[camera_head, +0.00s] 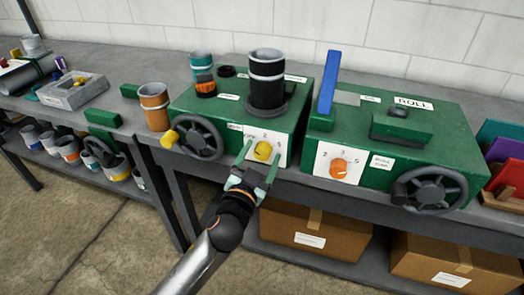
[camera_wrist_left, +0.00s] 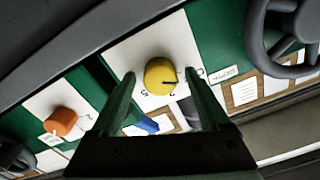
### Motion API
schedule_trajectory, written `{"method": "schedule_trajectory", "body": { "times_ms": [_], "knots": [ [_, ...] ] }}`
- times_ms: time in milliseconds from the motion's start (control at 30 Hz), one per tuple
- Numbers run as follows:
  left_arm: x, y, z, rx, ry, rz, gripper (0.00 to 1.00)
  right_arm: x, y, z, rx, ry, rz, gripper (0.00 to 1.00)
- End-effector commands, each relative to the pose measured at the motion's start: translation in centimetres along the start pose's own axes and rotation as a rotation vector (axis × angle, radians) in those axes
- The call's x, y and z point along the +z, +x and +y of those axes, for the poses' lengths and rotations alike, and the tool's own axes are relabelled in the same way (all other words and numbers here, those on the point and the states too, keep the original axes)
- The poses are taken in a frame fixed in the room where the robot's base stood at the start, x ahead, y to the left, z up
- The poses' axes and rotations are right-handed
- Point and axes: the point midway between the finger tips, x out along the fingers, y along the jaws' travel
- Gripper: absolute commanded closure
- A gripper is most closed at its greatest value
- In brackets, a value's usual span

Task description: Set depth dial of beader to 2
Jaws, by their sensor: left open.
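The yellow dial (camera_head: 263,151) sits on a white plate (camera_head: 281,148) on the front of the left green machine (camera_head: 296,121). My left gripper (camera_head: 259,158) is open, with one finger on each side of the dial. In the left wrist view, the yellow dial (camera_wrist_left: 160,75) lies between the two spread finger ends, with no clear contact. A dark pointer line on it points right and slightly down in that view. Numbers around it are partly blurred or hidden, so the setting cannot be read for certain. My right gripper is not in view.
A second green machine (camera_head: 455,122) at right has an orange dial (camera_head: 338,168), a blue lever (camera_head: 328,82) and a handwheel (camera_head: 430,190). Another handwheel (camera_head: 198,138) is just left of the yellow dial. Cardboard boxes (camera_head: 312,231) fill the shelf below.

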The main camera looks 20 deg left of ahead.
Motion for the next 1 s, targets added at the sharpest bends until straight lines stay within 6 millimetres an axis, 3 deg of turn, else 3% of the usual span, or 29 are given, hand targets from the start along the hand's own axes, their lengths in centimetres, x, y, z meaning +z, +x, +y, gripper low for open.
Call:
{"method": "schedule_trajectory", "body": {
  "times_ms": [233, 900, 1000],
  "knots": [
    [0.00, -0.02, 0.02, 0.000, 0.000, 0.000, 0.22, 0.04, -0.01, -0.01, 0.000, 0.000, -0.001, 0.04],
    [0.00, -0.01, 0.02, 0.001, 0.000, 0.000, 0.97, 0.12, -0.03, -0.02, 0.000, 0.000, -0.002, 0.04],
    [-0.01, -0.01, 0.02, 0.001, 0.000, 0.000, 1.00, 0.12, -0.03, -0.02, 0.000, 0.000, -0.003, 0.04]
  ]
}}
